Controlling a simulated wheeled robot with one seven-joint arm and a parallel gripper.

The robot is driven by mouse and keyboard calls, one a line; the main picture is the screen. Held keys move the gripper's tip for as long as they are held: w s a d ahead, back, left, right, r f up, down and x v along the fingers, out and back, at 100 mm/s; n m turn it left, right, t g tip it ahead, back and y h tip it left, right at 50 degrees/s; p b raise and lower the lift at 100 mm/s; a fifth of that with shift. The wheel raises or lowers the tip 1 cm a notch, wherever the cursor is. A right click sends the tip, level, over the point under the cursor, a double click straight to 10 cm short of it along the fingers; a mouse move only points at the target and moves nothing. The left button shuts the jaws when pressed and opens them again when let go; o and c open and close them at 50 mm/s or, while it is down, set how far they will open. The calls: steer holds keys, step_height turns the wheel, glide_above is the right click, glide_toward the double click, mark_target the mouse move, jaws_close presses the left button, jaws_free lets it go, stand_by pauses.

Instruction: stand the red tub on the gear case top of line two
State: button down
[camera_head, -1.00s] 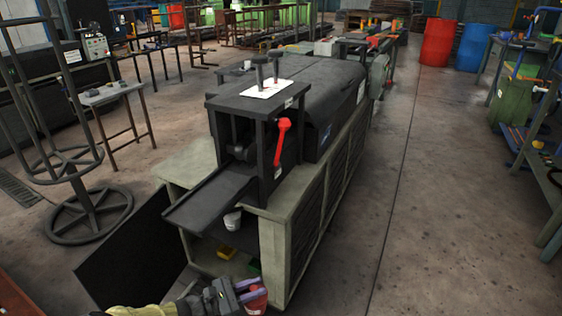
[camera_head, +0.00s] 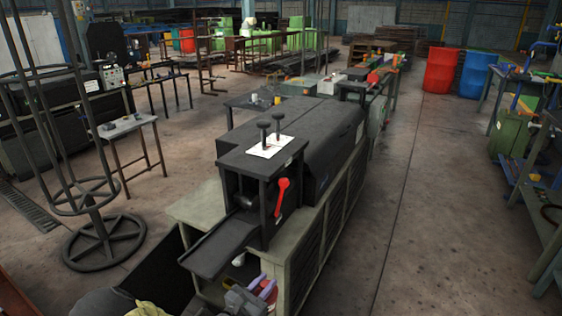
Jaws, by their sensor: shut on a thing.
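My gripper (camera_head: 264,289), with purple fingers, is at the bottom of the view, just in front of the near machine's cabinet. It is shut on the red tub, which is hardly visible now at the lower edge. The near machine has a dark boxy head (camera_head: 264,152) with a white sheet and two black knobbed posts on top. A red lever (camera_head: 281,197) is on its side. Behind the head is a long dark rounded cover (camera_head: 315,125). I cannot tell from any marking which part is the gear case of line two.
A dark sloping chute (camera_head: 222,246) juts out from the machine toward me above the pale cabinet (camera_head: 198,203). A round-based wire stand (camera_head: 104,243) and a small table (camera_head: 126,127) stand left. A workbench (camera_head: 545,190) is right. The floor between machine and workbench is clear.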

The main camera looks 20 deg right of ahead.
steer(key=r+n+t+y+p, duration=0.1)
steer(key=r+p, duration=0.1)
steer(key=p, duration=0.1)
steer(key=w+a+r+n+t+y+p, duration=0.1)
steer(key=r+n+t+y+p, duration=0.1)
steer(key=p, duration=0.1)
steer(key=w+r+n+t+y+p, duration=0.1)
steer(key=r+n+t+y+p, duration=0.1)
steer(key=p, duration=0.1)
steer(key=shift+w+a+r, duration=0.1)
steer(key=shift+a+r, duration=0.05)
steer(key=shift+r, duration=0.2)
steer(key=shift+a+r+n+t+y+p, duration=0.25)
steer(key=shift+n+t+y+p, duration=0.4)
steer(key=shift+y+p, duration=0.3)
steer(key=s+n+y+p, duration=0.1)
steer(key=y+p, duration=0.1)
steer(key=p, duration=0.1)
steer(key=a+n+t+y+p, duration=0.1)
steer(key=n+y+p, duration=0.1)
steer(key=y+p, duration=0.1)
steer(key=s+a+n+t+y+p, duration=0.1)
steer(key=n+y+p, duration=0.1)
steer(key=y+p, duration=0.1)
steer(key=shift+s+a+r+p, duration=0.1)
steer(key=shift+s+a+p, duration=0.1)
steer(key=shift+s+p, duration=0.15)
